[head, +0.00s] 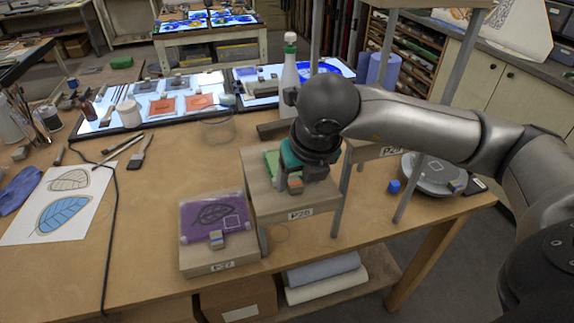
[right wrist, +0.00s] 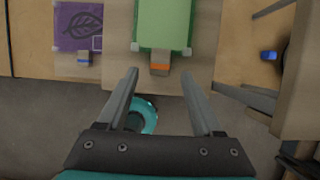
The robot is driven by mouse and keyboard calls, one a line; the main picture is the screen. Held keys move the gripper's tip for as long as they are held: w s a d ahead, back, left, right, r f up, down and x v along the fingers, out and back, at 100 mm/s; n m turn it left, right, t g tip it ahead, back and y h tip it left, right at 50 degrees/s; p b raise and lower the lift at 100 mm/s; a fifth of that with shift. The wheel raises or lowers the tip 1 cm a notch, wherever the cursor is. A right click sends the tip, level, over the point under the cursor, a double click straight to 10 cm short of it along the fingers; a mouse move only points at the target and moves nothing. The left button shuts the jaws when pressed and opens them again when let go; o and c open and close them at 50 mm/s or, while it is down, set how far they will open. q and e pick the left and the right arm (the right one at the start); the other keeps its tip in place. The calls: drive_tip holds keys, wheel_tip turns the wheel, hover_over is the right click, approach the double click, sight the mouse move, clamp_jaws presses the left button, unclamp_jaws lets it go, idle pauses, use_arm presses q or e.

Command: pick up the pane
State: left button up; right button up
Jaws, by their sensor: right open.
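A green pane (head: 270,163) lies on a labelled wooden stand (head: 265,203) near the table's front edge, partly hidden by my right gripper. In the right wrist view the green pane (right wrist: 165,24) has a small tab with an orange stripe (right wrist: 160,68) at its near edge. A purple pane (head: 213,212) with a leaf drawing lies on the stand to the left; it also shows in the right wrist view (right wrist: 76,28). My right gripper (head: 297,187) is over the green pane's front end. In the wrist view its open, empty fingers (right wrist: 159,72) point toward the tab from either side. My left gripper is out of view.
A tall shelf frame with a grey post (head: 342,195) stands just right of the green pane's stand. A white bottle (head: 290,65) and light panels stand behind. A black cable (head: 113,220) crosses the left side.

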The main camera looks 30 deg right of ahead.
drive_tip(key=shift+x, duration=0.95)
drive_tip(key=shift+r, duration=0.1)
drive_tip(key=shift+c, duration=0.2)
clamp_jaws()
